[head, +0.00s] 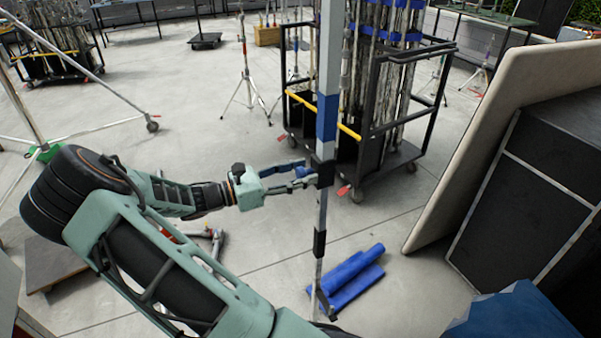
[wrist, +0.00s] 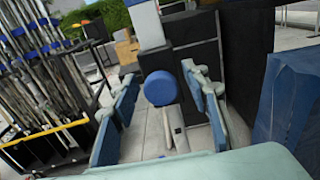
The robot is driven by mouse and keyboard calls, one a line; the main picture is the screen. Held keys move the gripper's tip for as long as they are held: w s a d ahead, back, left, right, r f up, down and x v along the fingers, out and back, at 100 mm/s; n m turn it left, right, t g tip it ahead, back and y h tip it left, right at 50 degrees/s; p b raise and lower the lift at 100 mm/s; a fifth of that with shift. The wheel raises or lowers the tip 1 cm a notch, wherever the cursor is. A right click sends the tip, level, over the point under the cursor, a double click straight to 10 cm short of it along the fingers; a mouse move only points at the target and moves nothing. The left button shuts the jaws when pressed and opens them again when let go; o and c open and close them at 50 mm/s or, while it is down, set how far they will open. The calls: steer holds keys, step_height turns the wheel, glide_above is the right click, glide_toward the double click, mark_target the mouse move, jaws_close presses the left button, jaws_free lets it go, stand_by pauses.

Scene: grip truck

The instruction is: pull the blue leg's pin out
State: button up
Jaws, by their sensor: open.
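The blue leg is an upright slim pole with a blue band (head: 327,118) and a black collar (head: 325,172) lower down. In the wrist view a round blue knob, which looks like the pin's head (wrist: 158,88), faces me in front of the pale pole (wrist: 146,24). My gripper (head: 308,179) is level with the black collar, to its left and close to it. In the wrist view its fingers (wrist: 164,108) are spread, one on each side of the knob, with gaps visible. The pin's shaft is hidden behind the knob. In the head view the fingers partly cover the knob area.
A black cart (head: 400,128) loaded with poles stands behind the leg. Blue rolls (head: 352,277) lie on the floor by the leg's foot. A padded panel (head: 478,135) and dark cases (head: 535,190) stand at right. Open concrete floor lies behind my arm.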

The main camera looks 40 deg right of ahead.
steer(key=shift+c, duration=0.5)
jaws_close()
steer(key=shift+p+v, duration=0.4)
steer(key=shift+v, duration=2)
steer(key=shift+c, duration=1.4)
jaws_free()
steer(key=o, duration=0.4)
steer(key=shift+a, duration=0.2)
steer(key=shift+d, duration=0.1)
